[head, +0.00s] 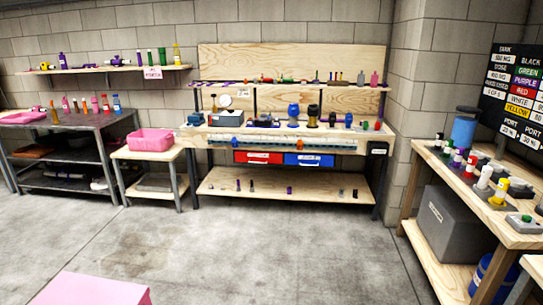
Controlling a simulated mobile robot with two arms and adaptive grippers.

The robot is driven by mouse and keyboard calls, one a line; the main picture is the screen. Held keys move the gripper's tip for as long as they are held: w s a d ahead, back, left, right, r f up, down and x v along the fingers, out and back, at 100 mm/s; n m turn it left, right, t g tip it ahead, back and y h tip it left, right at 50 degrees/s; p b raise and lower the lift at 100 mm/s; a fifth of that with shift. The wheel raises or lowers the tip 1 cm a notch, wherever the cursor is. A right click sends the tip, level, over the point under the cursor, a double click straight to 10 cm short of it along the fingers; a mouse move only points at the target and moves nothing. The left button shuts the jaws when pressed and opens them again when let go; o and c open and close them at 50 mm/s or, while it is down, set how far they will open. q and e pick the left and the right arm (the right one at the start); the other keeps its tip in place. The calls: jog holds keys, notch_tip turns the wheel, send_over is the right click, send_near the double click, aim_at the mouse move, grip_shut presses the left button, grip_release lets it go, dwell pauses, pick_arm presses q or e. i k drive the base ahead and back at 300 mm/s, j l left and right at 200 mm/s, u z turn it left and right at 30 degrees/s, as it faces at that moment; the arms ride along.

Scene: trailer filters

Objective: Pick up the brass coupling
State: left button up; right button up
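I cannot pick out the brass coupling with certainty; the fittings are far off and small. On the wooden workbench (222,133) against the back wall stand a blue fitting (293,114) and a dark fitting with a brownish-gold tint (313,116), side by side. Several smaller items stand along the same bench top and on its upper shelf. Neither of my grippers shows in the head view.
A small table holds a pink bin (151,140) left of the bench; a dark metal table (75,128) stands farther left. A wooden table (459,190) with bottles is at right, a grey box (446,240) beneath. A pink surface (95,290) fills the bottom left. The middle floor is clear.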

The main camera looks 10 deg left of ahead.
aim_at(55, 120)
jog(key=i+u, duration=0.2)
jog(key=i, duration=0.9)
jog(key=i+l+u, duration=0.15)
jog(key=i, duration=0.9)
jog(key=i+j+u, duration=0.15)
jog(key=i+u, duration=1.1)
jog(key=i+l+u, duration=0.25)
jog(key=u, duration=0.15)
jog(key=i+j+u, duration=0.25)
jog(key=i+u, duration=0.15)
jog(key=i, duration=0.15)
jog(key=i+j+u, duration=0.1)
jog(key=i+u, duration=0.3)
jog(key=i, duration=0.15)
jog(key=i+l+u, duration=0.15)
jog(key=i+u, duration=0.25)
jog(key=i, duration=0.2)
jog(key=i+z, duration=0.15)
jog(key=i, duration=0.35)
jog(key=i+j+z, duration=0.15)
jog(key=i, duration=0.3)
jog(key=i+z, duration=0.1)
jog(key=i, duration=0.4)
jog(key=i+j+z, duration=0.15)
jog(key=i, duration=0.3)
